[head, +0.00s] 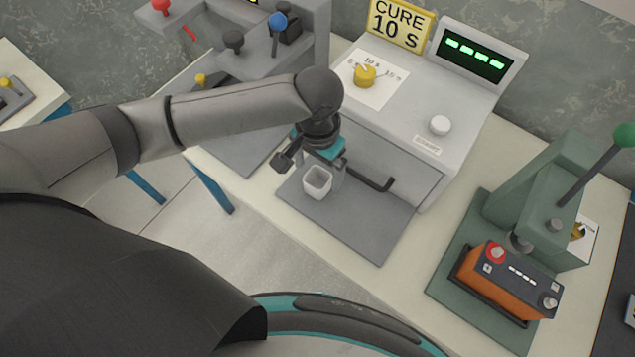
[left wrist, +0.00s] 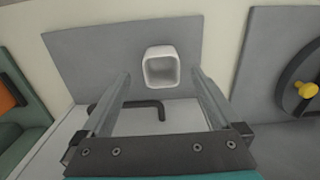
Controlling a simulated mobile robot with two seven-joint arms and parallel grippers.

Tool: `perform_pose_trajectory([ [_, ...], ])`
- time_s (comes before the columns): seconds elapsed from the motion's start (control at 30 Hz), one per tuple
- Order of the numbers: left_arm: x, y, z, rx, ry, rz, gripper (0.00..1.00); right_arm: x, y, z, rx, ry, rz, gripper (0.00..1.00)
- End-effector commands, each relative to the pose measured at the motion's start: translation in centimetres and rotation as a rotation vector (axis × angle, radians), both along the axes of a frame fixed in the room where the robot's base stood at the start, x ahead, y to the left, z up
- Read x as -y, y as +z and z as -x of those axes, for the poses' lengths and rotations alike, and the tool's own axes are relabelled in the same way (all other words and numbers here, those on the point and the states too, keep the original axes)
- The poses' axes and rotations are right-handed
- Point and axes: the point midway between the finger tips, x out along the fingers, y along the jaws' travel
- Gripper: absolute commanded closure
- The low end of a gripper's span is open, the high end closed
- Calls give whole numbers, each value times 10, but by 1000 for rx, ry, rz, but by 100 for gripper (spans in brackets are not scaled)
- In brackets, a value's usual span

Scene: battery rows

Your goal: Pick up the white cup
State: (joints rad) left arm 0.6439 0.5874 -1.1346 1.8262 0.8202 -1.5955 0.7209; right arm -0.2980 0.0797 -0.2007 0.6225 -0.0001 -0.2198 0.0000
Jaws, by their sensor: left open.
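The white cup (head: 317,182) is small, squarish and open at the top. It stands upright on a grey mat (head: 375,225) in front of the grey machine. My left gripper (head: 306,172) is open just above the cup, with one finger at its left and the other behind it. In the left wrist view the cup (left wrist: 161,66) shows beyond and between the two open fingertips (left wrist: 160,77), with nothing held. I cannot tell whether a finger touches it. My right gripper is not in view.
The grey machine (head: 405,130) behind the cup has a dark bent handle (head: 372,181) close to the gripper, a yellow knob (head: 364,75) and a white button (head: 440,125). A green press (head: 540,200) with an orange battery (head: 505,285) stands at the right.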

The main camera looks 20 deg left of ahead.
Motion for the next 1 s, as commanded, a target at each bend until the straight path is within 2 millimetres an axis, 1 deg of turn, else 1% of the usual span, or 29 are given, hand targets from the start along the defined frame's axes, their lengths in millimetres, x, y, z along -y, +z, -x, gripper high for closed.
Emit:
perform_pose_trajectory([
  [0.03, -1, -11, -1, -2, 0, -2, 3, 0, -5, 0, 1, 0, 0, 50],
  [0.2, -1, -34, -2, -2, 0, -1, 3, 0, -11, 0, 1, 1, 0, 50],
  [0.3, -2, -39, -2, -1, -1, -1, 3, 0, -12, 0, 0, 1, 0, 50],
  [0.53, -2, -39, -2, 0, -1, -1, 4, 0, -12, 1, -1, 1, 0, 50],
  [1.0, -2, -38, -2, 0, -1, -1, 56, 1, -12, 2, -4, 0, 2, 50],
])
